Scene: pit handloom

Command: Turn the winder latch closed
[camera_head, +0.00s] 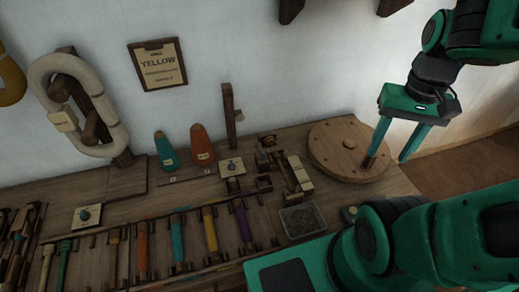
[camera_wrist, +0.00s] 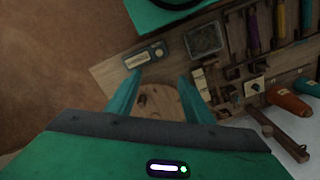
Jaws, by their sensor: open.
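A small wooden winder-like assembly (camera_head: 292,172) with pale blocks stands on the bench left of a round wooden disc (camera_head: 350,145). I cannot tell which part is the winder latch. My gripper (camera_head: 387,160) is open and empty, pointing down at the disc's right edge. In the wrist view its fingers (camera_wrist: 160,75) are apart, with the disc (camera_wrist: 165,100) between and below them.
A metal-rimmed tray (camera_head: 302,220) lies in front of the assembly. Coloured bobbins (camera_head: 210,230) lie in a rack on the left. Teal and orange cones (camera_head: 202,146) and a wooden post (camera_head: 230,115) stand along the wall. Open floor (camera_head: 460,165) lies right of the bench.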

